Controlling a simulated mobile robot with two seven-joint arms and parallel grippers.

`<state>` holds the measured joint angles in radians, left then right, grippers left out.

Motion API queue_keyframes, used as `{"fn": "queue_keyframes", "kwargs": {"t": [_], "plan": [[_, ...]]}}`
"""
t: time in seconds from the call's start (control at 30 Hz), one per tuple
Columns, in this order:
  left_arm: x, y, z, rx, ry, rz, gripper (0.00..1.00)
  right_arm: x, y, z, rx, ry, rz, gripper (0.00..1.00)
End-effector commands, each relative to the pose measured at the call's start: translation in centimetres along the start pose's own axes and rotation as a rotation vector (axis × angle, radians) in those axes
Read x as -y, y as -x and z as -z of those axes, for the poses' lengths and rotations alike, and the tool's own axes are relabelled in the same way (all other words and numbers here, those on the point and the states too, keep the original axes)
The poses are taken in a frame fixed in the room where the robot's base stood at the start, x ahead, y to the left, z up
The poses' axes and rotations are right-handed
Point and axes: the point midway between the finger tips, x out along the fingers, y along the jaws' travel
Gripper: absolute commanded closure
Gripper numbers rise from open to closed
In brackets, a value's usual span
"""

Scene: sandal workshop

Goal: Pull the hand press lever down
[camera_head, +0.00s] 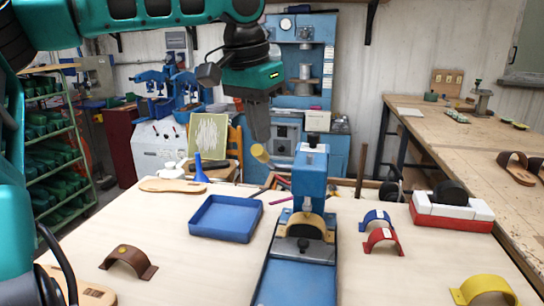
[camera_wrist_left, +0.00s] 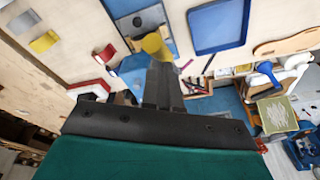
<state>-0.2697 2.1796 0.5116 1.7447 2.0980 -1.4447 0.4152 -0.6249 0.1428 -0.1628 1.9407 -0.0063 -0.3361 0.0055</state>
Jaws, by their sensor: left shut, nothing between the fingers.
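The blue hand press (camera_head: 310,172) stands upright on the work table. Its lever ends in a yellow knob (camera_head: 261,153), left of the press head. A curved tan strap piece (camera_head: 306,222) sits under the press ram. My left gripper (camera_head: 260,138) comes down from above, shut and empty, with its fingertips just above or touching the knob; I cannot tell which. In the left wrist view the knob (camera_wrist_left: 154,44) shows right at the tips of the shut fingers (camera_wrist_left: 162,68). The fingers hide part of the lever. My right gripper is not in view.
A blue tray (camera_head: 226,236) lies left of the press. Small blue (camera_head: 377,217) and red (camera_head: 382,238) arched straps lie to its right, near a red and white block (camera_head: 452,210). A brown strap (camera_head: 128,262) lies front left, a yellow one (camera_head: 484,290) front right.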

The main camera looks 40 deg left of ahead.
Motion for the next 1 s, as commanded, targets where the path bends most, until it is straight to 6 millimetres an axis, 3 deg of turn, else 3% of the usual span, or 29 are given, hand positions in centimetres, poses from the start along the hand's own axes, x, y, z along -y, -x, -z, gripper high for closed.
{"fn": "queue_keyframes", "kwargs": {"t": [0.6, 1.0], "plan": [[0.0, -3.1, -0.7, 0.002, 0.000, -0.001, 1.00, 0.0, -0.3, -0.4, 0.000, 0.000, 0.000, 1.00], [0.0, -3.3, -0.7, 0.001, -0.001, 0.000, 1.00, 0.0, -0.3, -0.4, 0.000, 0.000, 0.000, 1.00]]}}
